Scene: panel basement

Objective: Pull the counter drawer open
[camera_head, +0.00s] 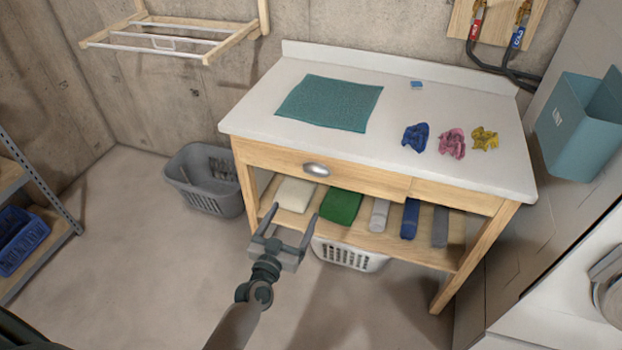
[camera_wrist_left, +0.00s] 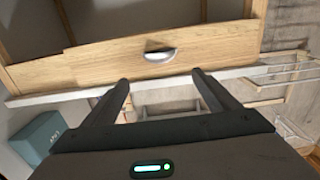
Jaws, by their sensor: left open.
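The counter drawer (camera_head: 365,180) is a light wooden front under the white worktop (camera_head: 250,122), and it looks closed. Its silver cup handle (camera_head: 316,170) sits near the middle of the front. In the left wrist view the drawer front (camera_wrist_left: 95,64) and handle (camera_wrist_left: 160,55) lie just beyond my fingertips. My left gripper (camera_head: 294,213) is open and empty, in front of and below the handle, apart from it. Its two fingers (camera_wrist_left: 161,78) show spread in the wrist view, with the handle roughly centred between them. My right gripper is not in view.
A lower shelf (camera_head: 345,234) holds folded and rolled towels. A white basket (camera_head: 350,255) stands beneath, and a grey basket (camera_head: 207,182) left of the counter. A teal mat (camera_head: 328,102) and crumpled cloths (camera_head: 416,138) lie on top. The floor in front is clear.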

